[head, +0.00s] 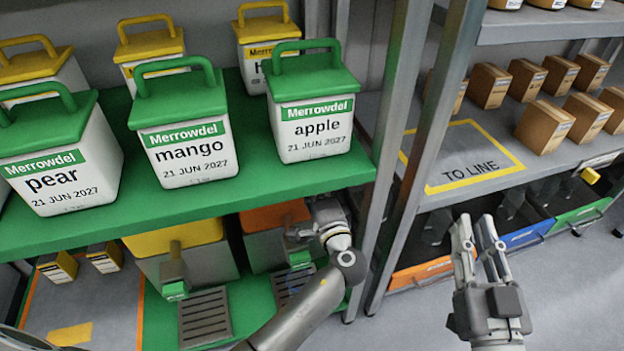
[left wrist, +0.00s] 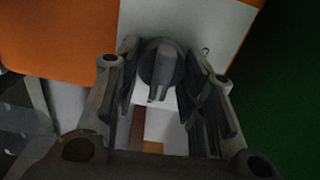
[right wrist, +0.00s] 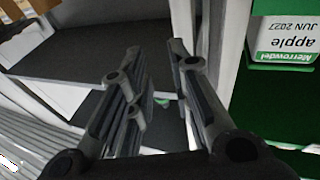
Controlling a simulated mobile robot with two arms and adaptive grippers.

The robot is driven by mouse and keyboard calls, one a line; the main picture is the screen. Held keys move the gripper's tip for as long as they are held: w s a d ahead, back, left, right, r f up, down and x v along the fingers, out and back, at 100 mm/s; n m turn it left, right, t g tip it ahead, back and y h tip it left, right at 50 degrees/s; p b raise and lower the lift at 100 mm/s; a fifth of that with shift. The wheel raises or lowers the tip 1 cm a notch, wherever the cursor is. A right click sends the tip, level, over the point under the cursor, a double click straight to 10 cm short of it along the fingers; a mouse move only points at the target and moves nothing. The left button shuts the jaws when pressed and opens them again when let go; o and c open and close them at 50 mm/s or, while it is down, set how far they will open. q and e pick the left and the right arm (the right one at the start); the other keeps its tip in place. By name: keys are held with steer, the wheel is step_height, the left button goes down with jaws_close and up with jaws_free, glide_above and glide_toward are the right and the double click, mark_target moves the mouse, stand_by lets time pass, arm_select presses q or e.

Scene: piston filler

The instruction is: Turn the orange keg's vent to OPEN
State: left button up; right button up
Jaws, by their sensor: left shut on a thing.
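The orange keg (head: 276,216) stands on the lower green shelf, with an orange top and a grey-white body. Its top also shows in the left wrist view (left wrist: 60,35). My left gripper (head: 308,232) is at the keg's right side. In the left wrist view, its fingers are closed around a round grey knob (left wrist: 160,65), which appears to be the vent. No OPEN marking is legible, so I cannot tell the vent's setting. My right gripper (head: 476,232) is open and empty, in front of the right-hand rack, with its fingers apart in the right wrist view (right wrist: 162,60).
A yellow keg (head: 172,240) stands left of the orange one, with a drip tray (head: 205,318) in front. Green-lidded tubs, including mango (head: 185,150), fill the shelf above. A grey rack post (head: 415,150) stands between my grippers.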

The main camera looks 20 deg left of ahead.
arm_select(q)
steer(key=shift+m, duration=0.3)
arm_select(e)
steer(key=shift+w+d+f+g, duration=0.15)
steer(key=shift+f+g, duration=0.65)
steer(key=shift+f, duration=0.5)
arm_select(q)
steer(key=o, duration=1)
steer(key=shift+w+d, duration=0.1)
steer(key=shift+c, duration=0.2)
steer(key=v, duration=1.2)
